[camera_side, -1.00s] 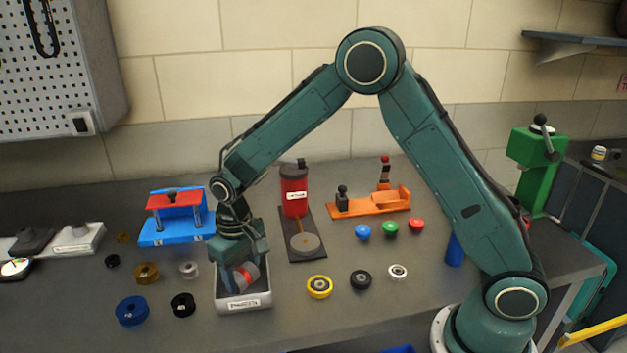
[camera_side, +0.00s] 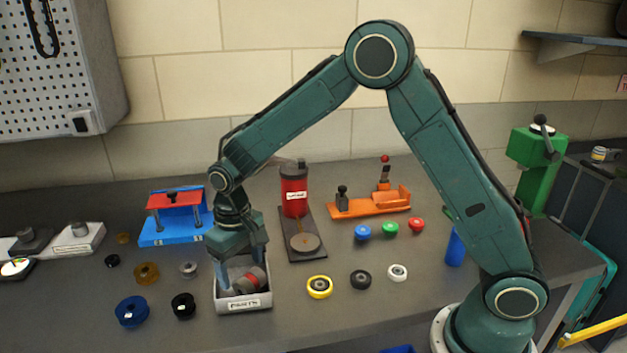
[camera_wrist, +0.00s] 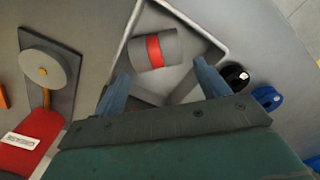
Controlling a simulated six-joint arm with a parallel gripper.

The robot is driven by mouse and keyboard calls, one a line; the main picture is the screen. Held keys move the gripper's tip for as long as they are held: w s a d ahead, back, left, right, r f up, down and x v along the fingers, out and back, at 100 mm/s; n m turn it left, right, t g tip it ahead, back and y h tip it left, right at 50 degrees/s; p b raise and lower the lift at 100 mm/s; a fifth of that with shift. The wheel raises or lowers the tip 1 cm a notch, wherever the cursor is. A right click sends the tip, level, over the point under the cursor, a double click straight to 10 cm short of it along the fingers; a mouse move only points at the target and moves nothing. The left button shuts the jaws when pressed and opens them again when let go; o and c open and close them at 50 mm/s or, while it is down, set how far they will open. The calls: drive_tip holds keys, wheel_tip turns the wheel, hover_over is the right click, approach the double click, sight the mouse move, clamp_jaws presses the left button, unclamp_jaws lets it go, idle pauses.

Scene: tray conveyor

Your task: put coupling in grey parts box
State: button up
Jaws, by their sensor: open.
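The coupling (camera_side: 248,281) is a grey cylinder with a red band. It lies on its side inside the grey parts box (camera_side: 244,307), a small open box with a label on its front. In the wrist view the coupling (camera_wrist: 156,48) lies on the box floor, close to one wall of the box (camera_wrist: 212,30). My gripper (camera_side: 241,278) is over the box. Its two fingers (camera_wrist: 160,88) are spread apart with nothing between them, and the coupling lies beyond their tips in the wrist view.
Several rings and rollers lie around, including a black one (camera_side: 183,305) left of the box and a yellow one (camera_side: 319,286) right.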

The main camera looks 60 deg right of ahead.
wheel_tip(320, 180, up, 10)
idle(0.5)
idle(0.5)
drive_tip(key=s+d+r+t, duration=0.2)
drive_tip(key=s+d+r, duration=0.1)
drive_tip(key=s+r, duration=0.3)
drive_tip(key=s+d+r+t, duration=0.1)
drive_tip(key=s+d+r, duration=0.3)
drive_tip(key=s, duration=0.4)
drive_tip(key=s+d+t, duration=0.2)
drive_tip(key=s+d, duration=0.1)
drive_tip(key=s, duration=1)
drive_tip(key=shift+s+f+t, duration=0.2)
drive_tip(key=shift+f+t, duration=0.05)
drive_tip(key=shift+t, duration=0.05)
